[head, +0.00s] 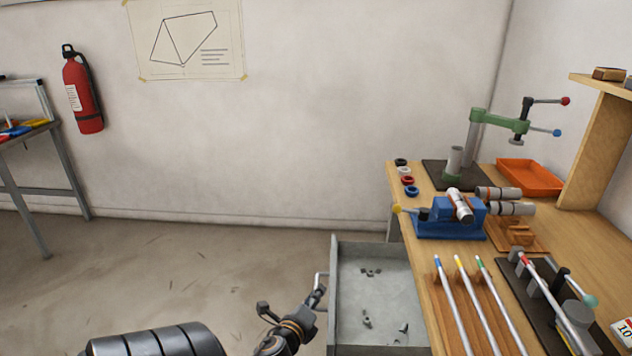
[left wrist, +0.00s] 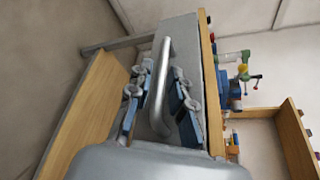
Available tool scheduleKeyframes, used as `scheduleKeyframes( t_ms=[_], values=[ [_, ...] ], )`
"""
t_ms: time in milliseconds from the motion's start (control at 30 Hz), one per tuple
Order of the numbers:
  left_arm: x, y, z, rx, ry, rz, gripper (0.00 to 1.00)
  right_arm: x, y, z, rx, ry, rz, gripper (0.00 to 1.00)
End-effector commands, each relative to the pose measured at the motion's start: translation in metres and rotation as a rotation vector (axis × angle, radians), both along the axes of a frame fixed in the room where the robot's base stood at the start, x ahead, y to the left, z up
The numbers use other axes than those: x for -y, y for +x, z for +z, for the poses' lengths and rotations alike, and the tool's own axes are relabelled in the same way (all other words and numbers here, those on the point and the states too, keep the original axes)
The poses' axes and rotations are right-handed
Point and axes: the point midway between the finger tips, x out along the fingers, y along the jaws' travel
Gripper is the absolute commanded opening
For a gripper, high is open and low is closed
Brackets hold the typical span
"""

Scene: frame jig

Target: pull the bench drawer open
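The grey bench drawer (head: 375,300) stands pulled out from the left side of the wooden bench in the head view, and its inside shows. Its bar handle (head: 320,280) is on the drawer's left face. My left gripper (head: 316,300) is at this handle. In the left wrist view the handle (left wrist: 164,85) passes between the two fingers of my left gripper (left wrist: 162,98). The fingers are apart, with a gap seen beside the bar, so the gripper looks open around it. My right gripper is in neither view.
Small metal parts (head: 368,320) lie in the drawer. The bench top (head: 428,245) holds a blue vise (head: 450,222), a rack of rods (head: 465,300), a green clamp (head: 500,122) and an orange tray (head: 530,177). The floor (head: 200,270) left of the drawer is clear.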

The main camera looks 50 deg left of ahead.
Motion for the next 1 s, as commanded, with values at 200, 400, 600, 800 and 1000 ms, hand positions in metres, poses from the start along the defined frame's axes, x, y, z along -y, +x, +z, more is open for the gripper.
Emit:
scheduleKeyframes(
  t_ms=[200, 400, 600, 800, 1000],
  values=[
    [0.022, -0.037, 0.008, -0.004, -0.003, 0.002, 0.21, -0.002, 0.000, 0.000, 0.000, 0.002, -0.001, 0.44],
    [0.042, -0.071, 0.017, -0.002, -0.003, 0.003, 0.21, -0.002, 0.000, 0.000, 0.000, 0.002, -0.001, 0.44],
    [0.054, -0.090, 0.023, -0.001, -0.001, 0.003, 0.21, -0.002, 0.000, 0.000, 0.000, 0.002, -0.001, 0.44],
    [0.056, -0.094, 0.024, -0.001, 0.001, 0.001, 0.21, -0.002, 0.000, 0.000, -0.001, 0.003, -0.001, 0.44],
    [0.056, -0.094, 0.024, 0.000, 0.000, 0.001, 0.21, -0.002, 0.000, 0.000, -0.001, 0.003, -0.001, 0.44]
  ],
)
